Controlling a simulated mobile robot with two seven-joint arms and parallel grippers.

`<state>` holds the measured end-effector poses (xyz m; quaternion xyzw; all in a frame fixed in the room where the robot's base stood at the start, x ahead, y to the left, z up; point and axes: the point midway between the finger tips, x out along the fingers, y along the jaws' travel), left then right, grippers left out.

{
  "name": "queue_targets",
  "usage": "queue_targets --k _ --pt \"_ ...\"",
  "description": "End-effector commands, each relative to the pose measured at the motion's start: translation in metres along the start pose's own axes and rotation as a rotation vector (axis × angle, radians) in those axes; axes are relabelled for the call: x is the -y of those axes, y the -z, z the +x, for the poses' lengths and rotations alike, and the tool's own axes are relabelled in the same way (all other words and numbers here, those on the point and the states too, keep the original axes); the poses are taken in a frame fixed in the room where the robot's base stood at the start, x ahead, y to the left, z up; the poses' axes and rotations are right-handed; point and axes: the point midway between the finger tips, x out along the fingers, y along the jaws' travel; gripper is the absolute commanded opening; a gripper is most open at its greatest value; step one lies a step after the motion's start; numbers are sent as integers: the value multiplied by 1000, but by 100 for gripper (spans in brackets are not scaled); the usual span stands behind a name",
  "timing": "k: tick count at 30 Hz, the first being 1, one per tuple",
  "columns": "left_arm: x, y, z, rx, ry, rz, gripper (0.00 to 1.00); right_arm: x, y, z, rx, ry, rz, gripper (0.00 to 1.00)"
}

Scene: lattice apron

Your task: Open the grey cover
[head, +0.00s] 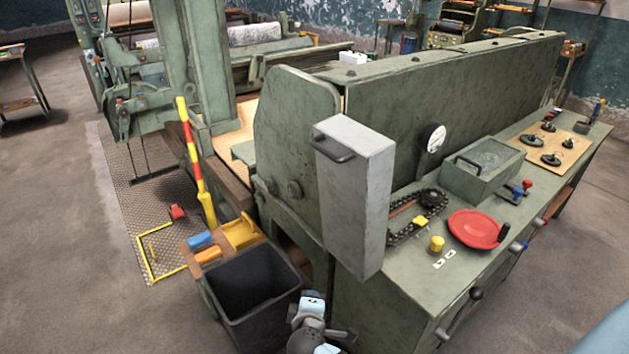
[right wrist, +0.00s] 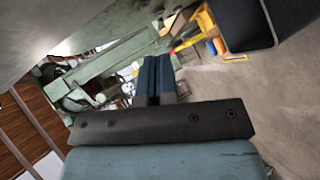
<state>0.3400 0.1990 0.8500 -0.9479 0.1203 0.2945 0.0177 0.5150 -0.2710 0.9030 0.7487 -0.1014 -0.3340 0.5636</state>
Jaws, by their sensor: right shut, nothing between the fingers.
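The grey cover (head: 359,205) is a tall light-grey box form at the left end of the green bench, standing upright beside the machine's side plate. A dark bar handle (head: 334,147) is on its upper left face. I cannot see a hinge or whether it is latched. My right gripper (head: 311,304) is low at the bottom of the head view, below the cover and right of the dark bin, apart from the handle. In the right wrist view its dark fingers (right wrist: 158,70) are together and empty. My left gripper is not in view.
A dark open bin (head: 254,305) stands on the floor left of the bench. Levers stick out from the bench front.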

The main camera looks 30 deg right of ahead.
Motion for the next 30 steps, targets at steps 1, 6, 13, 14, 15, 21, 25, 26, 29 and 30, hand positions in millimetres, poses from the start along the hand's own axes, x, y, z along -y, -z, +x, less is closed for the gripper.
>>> queue_targets --k 1,6,13,14,15,21,25,26,29,30 --pt "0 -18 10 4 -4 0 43 -11 9 16 60 -101 -61 0" --pt "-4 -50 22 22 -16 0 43 -88 39 28 332 -472 -236 0" --pt "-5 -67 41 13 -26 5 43 -169 79 -13 689 -903 -291 0" --pt "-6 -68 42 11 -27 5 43 -176 83 -19 722 -942 -288 0" --pt "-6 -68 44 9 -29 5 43 -182 87 -26 760 -986 -283 0" --pt "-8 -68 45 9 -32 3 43 -200 96 -44 848 -1085 -269 0" --pt "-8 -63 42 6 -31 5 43 -214 89 -43 851 -1087 -268 0" --pt "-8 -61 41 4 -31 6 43 -218 87 -42 851 -1087 -268 0" --pt "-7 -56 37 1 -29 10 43 -236 78 -38 850 -1085 -268 0" --pt "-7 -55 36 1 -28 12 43 -244 74 -37 849 -1086 -268 0"
